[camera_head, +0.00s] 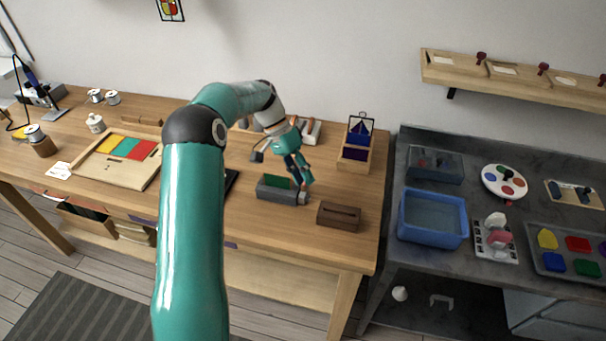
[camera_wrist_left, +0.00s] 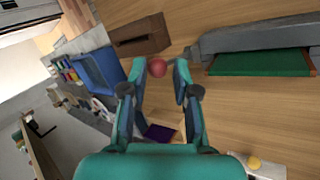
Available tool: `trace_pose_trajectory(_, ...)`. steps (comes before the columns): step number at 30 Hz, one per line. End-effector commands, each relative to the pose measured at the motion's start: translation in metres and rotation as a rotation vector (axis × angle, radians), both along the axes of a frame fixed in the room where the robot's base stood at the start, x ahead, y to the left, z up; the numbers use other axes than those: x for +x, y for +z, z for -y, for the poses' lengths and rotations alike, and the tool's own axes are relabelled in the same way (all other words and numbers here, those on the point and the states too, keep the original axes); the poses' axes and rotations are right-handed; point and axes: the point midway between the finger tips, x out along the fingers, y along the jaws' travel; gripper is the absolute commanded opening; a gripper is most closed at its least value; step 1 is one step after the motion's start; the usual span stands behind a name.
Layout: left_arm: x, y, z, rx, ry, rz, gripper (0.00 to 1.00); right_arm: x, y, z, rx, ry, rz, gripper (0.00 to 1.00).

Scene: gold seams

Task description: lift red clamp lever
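The red clamp lever shows as a round red knob (camera_wrist_left: 157,68) in the left wrist view. It lies between the fingertips of my left gripper (camera_wrist_left: 160,72), nearer the left finger; I cannot tell whether they touch. The fingers stand apart with a gap on the knob's right. In the head view my left gripper (camera_head: 301,180) is over the right end of a grey clamp block (camera_head: 270,193), which holds a green panel (camera_wrist_left: 262,62) and lies on the wooden bench. The lever is mostly hidden by the gripper there. My right gripper is not in view.
A brown slotted wooden block (camera_head: 339,215) sits just right of the clamp. A wooden box with blue glass (camera_head: 356,155) stands behind. Colored glass panels lie on a wooden board (camera_head: 90,176) at left. A grey table with a blue bin (camera_head: 432,219) stands at right.

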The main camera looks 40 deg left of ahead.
Motion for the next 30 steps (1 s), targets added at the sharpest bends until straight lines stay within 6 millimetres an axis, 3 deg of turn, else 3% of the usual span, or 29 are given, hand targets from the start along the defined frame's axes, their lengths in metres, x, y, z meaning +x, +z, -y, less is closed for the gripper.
trace_pose_trajectory(3,0.001,0.000,0.001,-0.002,-0.001,0.001,0.47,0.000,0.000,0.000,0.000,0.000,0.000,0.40)
trace_pose_trajectory(16,0.003,0.008,-0.002,-0.004,-0.002,0.003,0.47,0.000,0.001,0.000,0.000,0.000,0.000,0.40)
trace_pose_trajectory(30,0.000,0.072,-0.045,-0.001,-0.002,0.004,0.47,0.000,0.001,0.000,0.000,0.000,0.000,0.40)
